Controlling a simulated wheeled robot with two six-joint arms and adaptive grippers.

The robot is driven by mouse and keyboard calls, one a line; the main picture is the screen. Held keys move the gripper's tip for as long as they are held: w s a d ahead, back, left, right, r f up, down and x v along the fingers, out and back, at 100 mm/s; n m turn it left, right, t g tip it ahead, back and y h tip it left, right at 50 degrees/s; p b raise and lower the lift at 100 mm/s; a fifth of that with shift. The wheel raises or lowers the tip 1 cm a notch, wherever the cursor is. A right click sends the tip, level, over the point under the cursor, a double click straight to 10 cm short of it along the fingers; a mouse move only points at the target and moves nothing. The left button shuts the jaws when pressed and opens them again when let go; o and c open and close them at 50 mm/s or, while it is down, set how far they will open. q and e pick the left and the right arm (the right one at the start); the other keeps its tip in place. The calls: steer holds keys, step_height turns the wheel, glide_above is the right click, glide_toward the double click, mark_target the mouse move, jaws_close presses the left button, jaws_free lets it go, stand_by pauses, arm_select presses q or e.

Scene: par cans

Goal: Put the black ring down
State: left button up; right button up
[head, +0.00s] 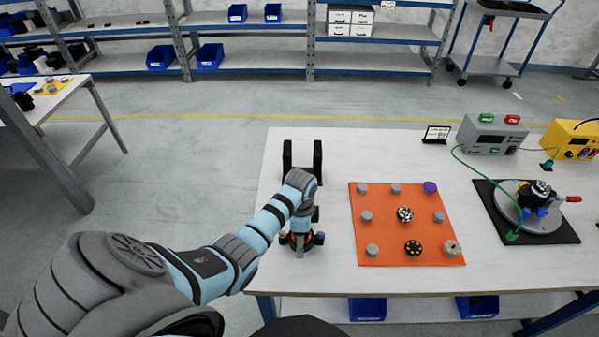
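My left arm reaches in over the table's left side, and its wrist bends downward. My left gripper (300,248) is at the end, low over the table near its front left. A dark round part (284,239) with an orange edge and small knobs shows around the gripper's end. I cannot tell whether this is the black ring or whether the fingers hold it. The fingers are too small and covered to read. My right gripper is not in view.
A black two-post stand (288,158) is behind the wrist. An orange mat (380,247) to the right bears grey pegs and several round parts. Farther right are a black mat (487,200) with a round fixture, a grey control box (490,135) and a yellow box (572,139).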

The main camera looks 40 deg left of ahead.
arm_select(q)
steer(key=shift+r, duration=0.15)
step_height(320, 180, up, 12)
steer(key=p, duration=0.3)
stand_by(0.4)
